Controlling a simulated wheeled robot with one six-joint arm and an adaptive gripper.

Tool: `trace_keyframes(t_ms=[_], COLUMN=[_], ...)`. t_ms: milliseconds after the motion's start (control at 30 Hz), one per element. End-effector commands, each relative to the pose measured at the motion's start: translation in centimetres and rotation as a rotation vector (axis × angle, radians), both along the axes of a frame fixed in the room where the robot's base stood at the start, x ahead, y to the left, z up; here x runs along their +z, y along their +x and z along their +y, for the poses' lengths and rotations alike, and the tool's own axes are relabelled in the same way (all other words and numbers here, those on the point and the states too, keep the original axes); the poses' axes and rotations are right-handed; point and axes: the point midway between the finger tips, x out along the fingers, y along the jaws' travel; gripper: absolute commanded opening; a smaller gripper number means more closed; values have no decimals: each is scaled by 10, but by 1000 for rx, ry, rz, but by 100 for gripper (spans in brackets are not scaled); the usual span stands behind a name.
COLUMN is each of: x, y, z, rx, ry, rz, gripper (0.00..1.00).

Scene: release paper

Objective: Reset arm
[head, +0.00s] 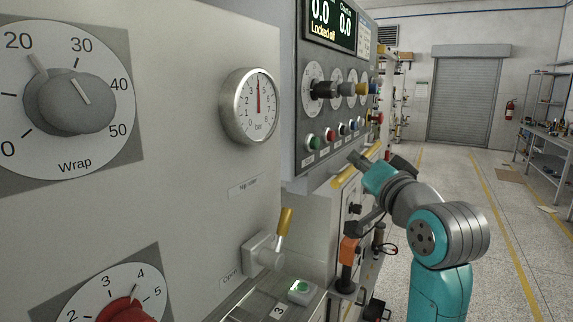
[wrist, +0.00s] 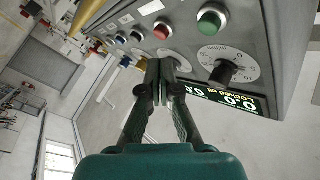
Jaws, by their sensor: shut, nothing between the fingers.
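My teal and grey arm reaches up from the lower right in the head view, beside the machine's right side. My gripper (head: 355,158) is at its far end, near the lower edge of the control panel (head: 308,50). In the wrist view my gripper (wrist: 161,68) has its dark fingers together, with nothing seen between them. The panel (wrist: 262,50) shows upside down beyond the fingertips, with buttons, knobs and a lit display reading "Locked off". I cannot tell exactly how far the fingertips are from the panel; no contact is clear.
A large Wrap dial (head: 75,100), a pressure gauge (head: 250,106) and a yellow-handled lever (head: 284,222) are on the machine front. A yellow bar (head: 347,178) lies close to my gripper. Open floor (head: 480,190) runs right to a shelf and workbench (head: 548,140).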

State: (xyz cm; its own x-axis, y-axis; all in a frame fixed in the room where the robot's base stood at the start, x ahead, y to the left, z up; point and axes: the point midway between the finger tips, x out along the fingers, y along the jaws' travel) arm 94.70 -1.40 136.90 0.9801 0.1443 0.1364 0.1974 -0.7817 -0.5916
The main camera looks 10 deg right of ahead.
Motion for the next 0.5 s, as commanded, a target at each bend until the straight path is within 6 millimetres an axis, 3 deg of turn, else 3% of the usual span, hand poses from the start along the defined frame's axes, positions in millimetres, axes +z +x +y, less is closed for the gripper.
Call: trace_keyframes(t_ms=[33,267,500], x=[-21,-113,-207], y=[2,-3,-27], z=[0,-1,0], rx=[-4,-33,-64], ry=[-3,-29,-71], rz=[14,48,85], gripper=[0,0,0])
